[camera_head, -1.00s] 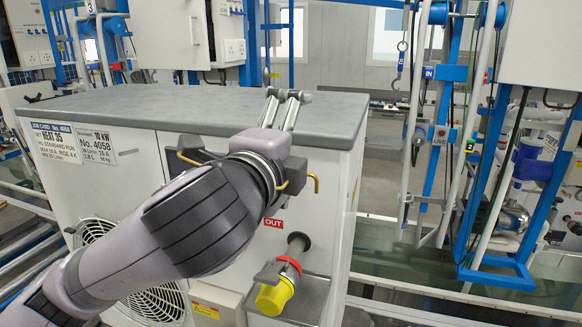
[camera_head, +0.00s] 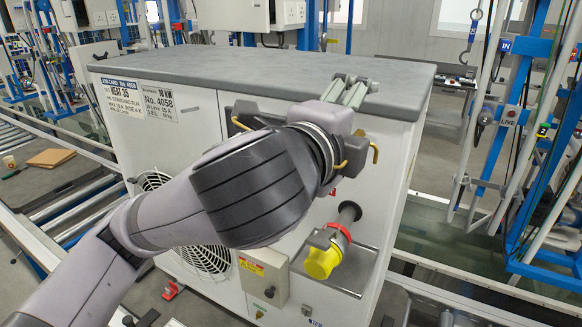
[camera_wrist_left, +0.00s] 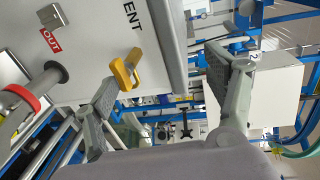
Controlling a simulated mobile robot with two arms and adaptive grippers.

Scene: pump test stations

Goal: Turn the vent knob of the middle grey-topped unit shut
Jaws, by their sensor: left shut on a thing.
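The grey-topped unit (camera_head: 270,68) stands in front of me, a white cabinet with job card No. 4058. A yellow vent knob (camera_wrist_left: 125,70) sits on its front face, below a partly cut-off label ending in "ENT", in the left wrist view. A yellow bent piece (camera_head: 375,152) shows beside my gripper in the head view. My left gripper (camera_head: 350,92) is at the unit's upper front edge. In the left wrist view its fingers (camera_wrist_left: 163,80) stand apart; the left fingertip is close to the knob. My right gripper is out of view.
Below my gripper, a pipe with a red ring and yellow cap (camera_head: 322,262) sticks out over a metal tray (camera_head: 350,278). Blue frames with hoses (camera_head: 510,130) stand at the right. Rollers (camera_head: 75,190) run along the left.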

